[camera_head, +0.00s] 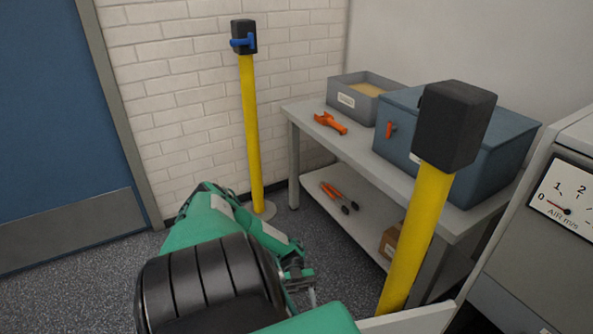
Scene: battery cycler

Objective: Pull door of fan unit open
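The fan unit (540,255) is the pale grey cabinet at the right edge, cut off by the frame. Its face carries a white air-speed dial (568,203) with the needle near 0. A pale flat panel (412,321) shows at the bottom edge beside it; it may be the unit's door, but its hinge and handle are not visible. One green and black arm of mine fills the lower middle, seemingly the left. Its gripper (304,281) points down left of the panel, partly hidden by the arm. Its finger opening is unclear. No second gripper shows.
A yellow post with a black head (458,125) stands close before the fan unit. Another yellow post (251,130) stands by the brick wall. A grey bench (350,148) holds a blue box (505,150), a grey bin (346,98) and an orange tool (330,123). Floor at left is clear.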

